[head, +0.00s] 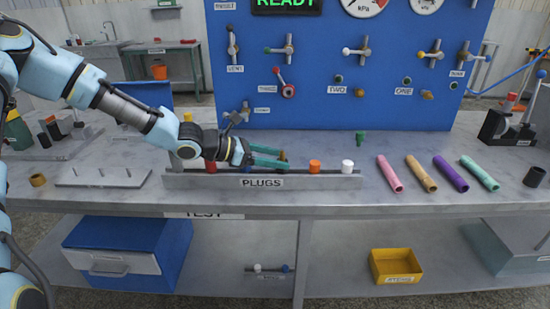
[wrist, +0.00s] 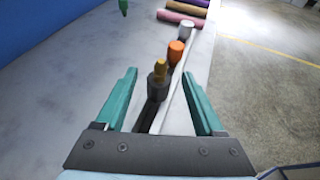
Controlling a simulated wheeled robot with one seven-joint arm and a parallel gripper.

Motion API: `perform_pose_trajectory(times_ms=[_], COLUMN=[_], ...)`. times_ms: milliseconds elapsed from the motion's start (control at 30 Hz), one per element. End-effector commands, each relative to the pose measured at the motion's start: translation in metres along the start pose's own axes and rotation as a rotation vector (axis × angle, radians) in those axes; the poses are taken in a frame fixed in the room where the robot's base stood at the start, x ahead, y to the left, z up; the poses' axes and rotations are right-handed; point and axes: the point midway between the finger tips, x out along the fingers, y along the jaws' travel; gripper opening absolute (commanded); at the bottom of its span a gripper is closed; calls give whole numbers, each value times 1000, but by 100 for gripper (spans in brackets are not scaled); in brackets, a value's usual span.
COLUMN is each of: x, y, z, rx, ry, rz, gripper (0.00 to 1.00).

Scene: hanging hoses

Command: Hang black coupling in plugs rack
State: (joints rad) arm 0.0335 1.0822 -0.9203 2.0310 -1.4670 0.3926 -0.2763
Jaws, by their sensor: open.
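My gripper (head: 285,160) is open over the plugs rack (head: 205,183), its teal fingers pointing right. A separate black cylinder (head: 534,177) stands at the bench's right.
The rack also holds an orange plug (head: 315,167), a white plug (head: 348,167) and a red plug (head: 210,166) near my wrist. Several coloured tubes (head: 450,173) lie to the right. A blue panel (head: 330,105) stands behind. A green piece (head: 361,138) stands near it.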

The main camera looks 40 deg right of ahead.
Motion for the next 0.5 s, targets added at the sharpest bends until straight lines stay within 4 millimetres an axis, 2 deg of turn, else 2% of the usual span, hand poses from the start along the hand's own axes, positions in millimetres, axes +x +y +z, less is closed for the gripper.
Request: perform_pose_trajectory(times_ms=[33,167,500], x=[-3,-19,-84], y=[1,2,1], z=[-5,-5,-2], rx=[-6,-4,0], ry=[8,7,3], rz=[3,6,5], gripper=[73,73,73])
